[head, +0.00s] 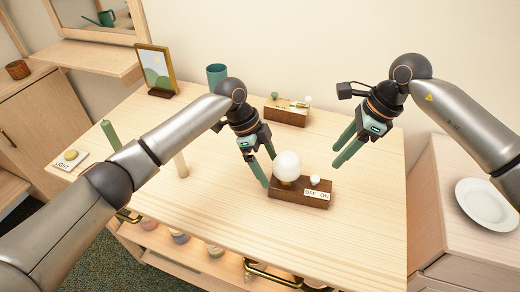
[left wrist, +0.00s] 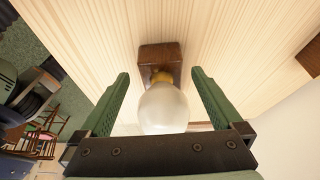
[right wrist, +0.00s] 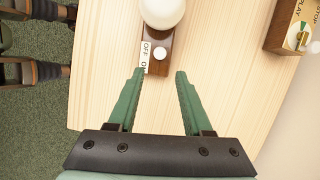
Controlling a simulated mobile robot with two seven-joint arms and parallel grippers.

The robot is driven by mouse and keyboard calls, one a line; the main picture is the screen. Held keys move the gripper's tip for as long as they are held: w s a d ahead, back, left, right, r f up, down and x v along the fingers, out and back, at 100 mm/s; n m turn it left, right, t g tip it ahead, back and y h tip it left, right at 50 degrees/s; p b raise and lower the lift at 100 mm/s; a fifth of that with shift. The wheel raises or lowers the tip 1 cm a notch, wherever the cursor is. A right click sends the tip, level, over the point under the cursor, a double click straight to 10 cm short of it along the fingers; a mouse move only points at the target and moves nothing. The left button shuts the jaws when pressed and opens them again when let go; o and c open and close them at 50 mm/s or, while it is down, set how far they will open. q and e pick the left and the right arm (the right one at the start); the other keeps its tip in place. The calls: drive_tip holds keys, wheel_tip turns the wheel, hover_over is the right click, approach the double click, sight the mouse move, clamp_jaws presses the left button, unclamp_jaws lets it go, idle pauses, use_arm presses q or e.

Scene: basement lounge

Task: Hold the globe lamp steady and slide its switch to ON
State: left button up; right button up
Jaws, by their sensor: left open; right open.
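The globe lamp (head: 287,165) is a white ball on a brass neck and a dark wooden base (head: 290,195), upright on the table. Its base carries an OFF/ON label and a small white switch knob (head: 315,179); the knob shows in the right wrist view (right wrist: 160,53) beside the label, but I cannot tell its exact setting. My left gripper (head: 267,170) is open at the globe's left; in the left wrist view its fingers lie on either side of the globe (left wrist: 165,108), apart from it. My right gripper (head: 342,158) is open and empty, above and right of the switch.
A second wooden box with a knob (head: 287,110) stands behind the lamp. A green cup (head: 216,76), a framed picture (head: 156,70), a green candle (head: 110,134) and a LIGHT button plate (head: 70,157) are also on the table (head: 230,230). The front right of the table is clear.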

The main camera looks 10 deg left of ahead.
sight(274, 179)
use_arm(q)
drive_tip(key=shift+x, duration=2.5)
